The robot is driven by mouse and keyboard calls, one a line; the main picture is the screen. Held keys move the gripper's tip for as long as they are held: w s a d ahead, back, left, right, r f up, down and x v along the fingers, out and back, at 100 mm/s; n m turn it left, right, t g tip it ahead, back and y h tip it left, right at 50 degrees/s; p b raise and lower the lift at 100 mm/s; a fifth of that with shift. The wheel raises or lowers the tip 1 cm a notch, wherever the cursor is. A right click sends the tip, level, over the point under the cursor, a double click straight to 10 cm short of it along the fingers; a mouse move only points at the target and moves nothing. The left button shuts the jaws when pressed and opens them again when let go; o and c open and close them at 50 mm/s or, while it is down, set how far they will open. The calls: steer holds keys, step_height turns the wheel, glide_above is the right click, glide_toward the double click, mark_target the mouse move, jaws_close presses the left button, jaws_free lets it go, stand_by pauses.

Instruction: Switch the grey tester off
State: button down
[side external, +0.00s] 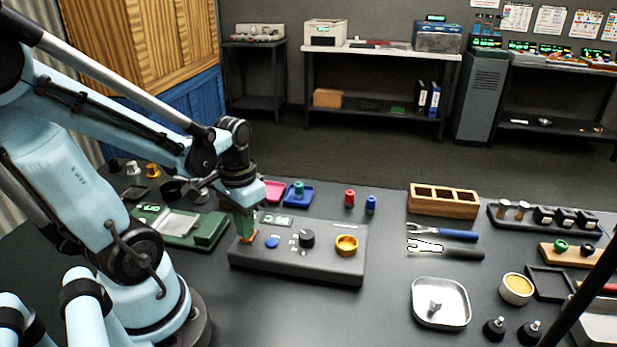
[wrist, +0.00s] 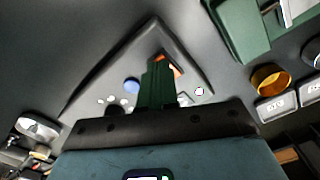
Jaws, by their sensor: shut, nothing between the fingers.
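The grey tester (side external: 300,262) is a dark, low box on the table in the middle of the side view. Its top carries a blue button (side external: 272,242), a black knob (side external: 307,238), a yellow ring (side external: 346,244) and a small display at the back left. An orange part (wrist: 175,69), seemingly a switch, is at its left end. My gripper (side external: 244,228) points down at that end, shut and empty, with its green fingers (wrist: 158,78) right by the orange part. They partly hide it, and I cannot tell whether they touch it. The switch's position is unclear.
A green device (side external: 185,228) stands close on the left. Behind are a blue tray (side external: 298,194) and red and blue pieces (side external: 349,198). To the right are a wooden box (side external: 443,201), two hand tools and a metal tray (side external: 440,302). The table in front of the tester is clear.

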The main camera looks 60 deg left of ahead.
steer(key=shift+f, duration=0.35)
steer(key=shift+r, duration=3.55)
steer(key=w+d+r+m+t, duration=0.2)
steer(key=w+d+m+t, duration=0.1)
steer(key=w+d+t, duration=0.4)
steer(key=w+d, duration=0.1)
steer(key=d, duration=0.2)
steer(key=shift+w, duration=0.4)
steer(key=shift+d, duration=0.1)
